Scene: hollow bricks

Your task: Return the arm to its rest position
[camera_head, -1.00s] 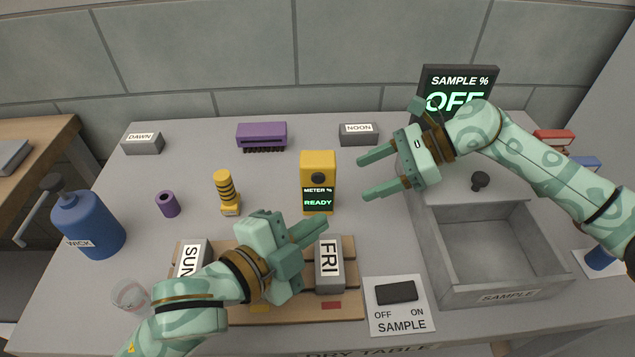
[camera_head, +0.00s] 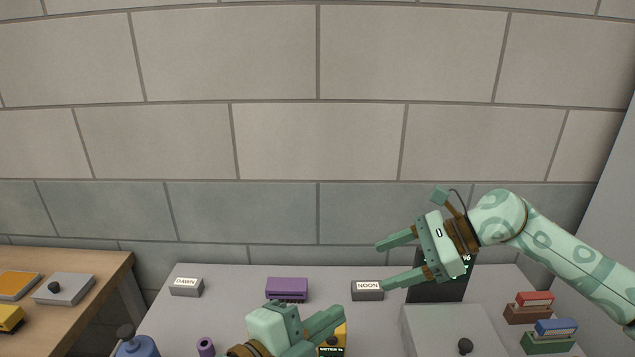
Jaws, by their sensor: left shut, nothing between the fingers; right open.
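My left gripper (camera_head: 326,322) is at the bottom middle of the head view. Its fingers are shut with nothing between them, in front of the yellow meter (camera_head: 334,342), which it partly hides. My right gripper (camera_head: 384,265) is open and empty, raised at the right with its fingers pointing left. It is in front of the dark sample display (camera_head: 440,291) and hides most of it. The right gripper's lower finger is just above the NOON brick (camera_head: 367,291) in the picture.
The DAWN brick (camera_head: 186,287) and a purple brush (camera_head: 287,289) stand at the table's back. A purple cylinder (camera_head: 206,347) and a blue bottle (camera_head: 137,347) are at the lower left. Small stacked blocks (camera_head: 528,308) are at the right. The tiled wall is behind.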

